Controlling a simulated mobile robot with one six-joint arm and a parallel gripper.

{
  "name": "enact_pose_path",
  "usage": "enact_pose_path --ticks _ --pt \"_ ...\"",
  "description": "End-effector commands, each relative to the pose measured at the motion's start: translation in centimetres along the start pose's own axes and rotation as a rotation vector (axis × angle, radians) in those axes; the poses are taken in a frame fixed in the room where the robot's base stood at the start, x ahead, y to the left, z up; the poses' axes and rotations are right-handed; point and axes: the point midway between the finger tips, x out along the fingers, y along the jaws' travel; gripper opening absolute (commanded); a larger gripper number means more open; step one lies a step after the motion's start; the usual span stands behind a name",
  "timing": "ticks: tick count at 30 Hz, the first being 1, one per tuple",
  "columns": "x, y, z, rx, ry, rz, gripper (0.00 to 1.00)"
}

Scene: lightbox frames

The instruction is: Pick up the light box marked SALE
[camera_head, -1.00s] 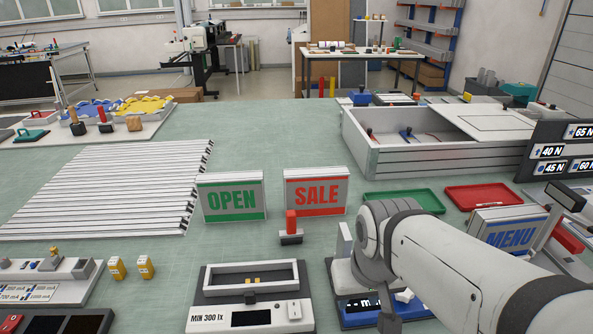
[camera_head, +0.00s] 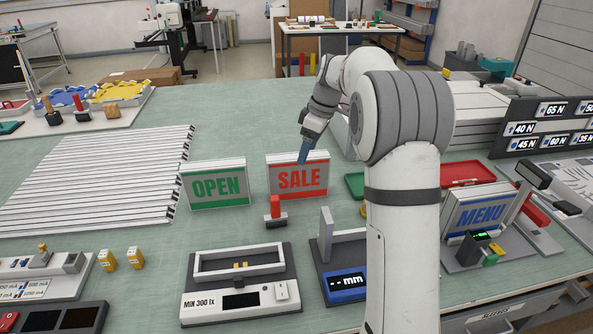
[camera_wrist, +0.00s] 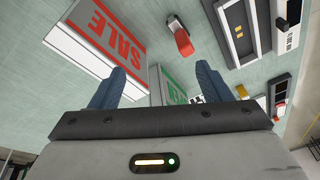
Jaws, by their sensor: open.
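The light box marked SALE (camera_head: 298,180) stands upright on the green table, grey with a red band and red lettering. It also shows in the wrist view (camera_wrist: 98,35), at the upper left. My gripper (camera_head: 304,152) is over the top edge of the SALE box in the head view. In the wrist view its two blue fingers (camera_wrist: 162,85) are apart with nothing between them gripped. The SALE box lies beyond the left finger there. I cannot tell whether a finger touches the box.
The OPEN light box (camera_head: 213,184) stands close to the left of SALE. A red-handled stamp (camera_head: 275,212) stands just in front. A lux meter frame (camera_head: 240,285) and a blue measuring device (camera_head: 345,285) are nearer. The MENU box (camera_head: 480,212) is at the right.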

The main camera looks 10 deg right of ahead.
Motion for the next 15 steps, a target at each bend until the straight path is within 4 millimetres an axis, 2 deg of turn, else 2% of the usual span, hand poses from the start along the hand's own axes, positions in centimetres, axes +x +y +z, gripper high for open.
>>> enact_pose_path --ticks 1,6,10,15 --pt "0.7 2.0 -0.5 -0.059 0.010 -0.018 0.71" --pt "3.3 6.8 -1.7 -0.274 0.059 -0.062 0.71" --pt "4.9 9.2 -2.1 -0.399 0.092 -0.080 0.71" --pt "6.2 10.6 -2.3 -0.487 0.116 -0.090 0.71"
